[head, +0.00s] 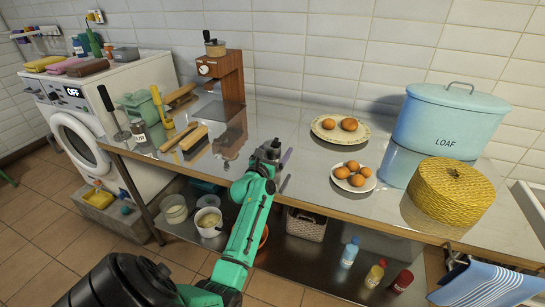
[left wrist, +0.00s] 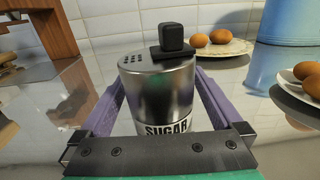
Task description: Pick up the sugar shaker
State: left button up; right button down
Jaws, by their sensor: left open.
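The sugar shaker (left wrist: 160,92) is a shiny metal cylinder with a white SUGAR label low on its side. Its top has small holes and a black block-shaped piece (left wrist: 172,38). It stands upright on the steel counter. My left gripper (left wrist: 160,80) is open, with one purple finger on each side of the shaker; I cannot tell whether either touches it. The shaker's lower end is hidden behind the gripper's base. In the head view my left gripper (head: 278,160) is over the counter's middle, and the shaker is mostly or wholly hidden there. My right gripper is not in view.
To the right on the counter (head: 310,195) are a plate of eggs (head: 328,134), a bowl of eggs (head: 340,183), a blue LOAF bin (head: 440,95) and a yellow woven basket (head: 460,215).

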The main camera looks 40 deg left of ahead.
pick_arm(q)
jog(key=c, duration=1.5)
jog(key=shift+r, duration=0.1)
